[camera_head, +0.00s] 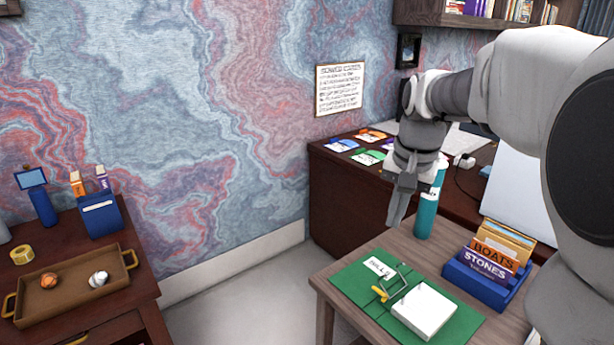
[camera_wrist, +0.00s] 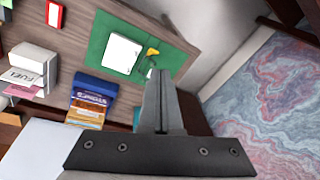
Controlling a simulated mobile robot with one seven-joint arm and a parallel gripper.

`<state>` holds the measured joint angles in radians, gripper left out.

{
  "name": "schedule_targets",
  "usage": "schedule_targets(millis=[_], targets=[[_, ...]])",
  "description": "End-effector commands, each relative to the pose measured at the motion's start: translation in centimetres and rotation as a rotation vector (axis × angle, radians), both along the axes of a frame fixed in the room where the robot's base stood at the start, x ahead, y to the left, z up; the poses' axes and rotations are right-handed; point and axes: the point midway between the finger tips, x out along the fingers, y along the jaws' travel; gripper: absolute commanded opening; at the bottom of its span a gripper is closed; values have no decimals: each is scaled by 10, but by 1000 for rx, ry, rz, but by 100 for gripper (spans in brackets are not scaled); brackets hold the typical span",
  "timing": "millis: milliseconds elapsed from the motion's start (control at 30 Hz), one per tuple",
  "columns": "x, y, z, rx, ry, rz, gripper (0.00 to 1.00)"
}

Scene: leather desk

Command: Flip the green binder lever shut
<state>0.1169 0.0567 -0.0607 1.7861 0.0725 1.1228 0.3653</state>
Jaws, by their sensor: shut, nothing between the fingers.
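The green binder (camera_head: 462,327) lies open and flat on the light wooden desk, with a white paper block (camera_head: 424,310) on its right part. A yellow lever (camera_head: 380,293) sits left of the paper, beside raised metal wire arches (camera_head: 401,276). In the wrist view the green binder (camera_wrist: 98,38) and yellow lever (camera_wrist: 152,52) show beyond the fingertips. My gripper (camera_head: 392,222) points down, shut and empty, above and behind the binder, apart from it. My gripper's fingers (camera_wrist: 161,74) are together in the wrist view. The lever's exact angle is hard to tell.
A teal bottle (camera_head: 427,212) stands close behind and right of my gripper. A blue holder (camera_head: 478,284) with upright folders stands right of the binder. A side table with a brown tray (camera_head: 72,306) is at far left. The space above the binder looks clear.

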Motion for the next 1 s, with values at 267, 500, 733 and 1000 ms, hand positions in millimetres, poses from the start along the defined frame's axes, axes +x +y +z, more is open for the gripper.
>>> schedule_targets(millis=[267,500,733,1000], targets=[[72,-39,-64,43,125,-202,0],[113,-67,-123,64,212,-344,0],[127,-79,-150,70,248,-405,0],[128,-80,-152,70,252,-411,0]])
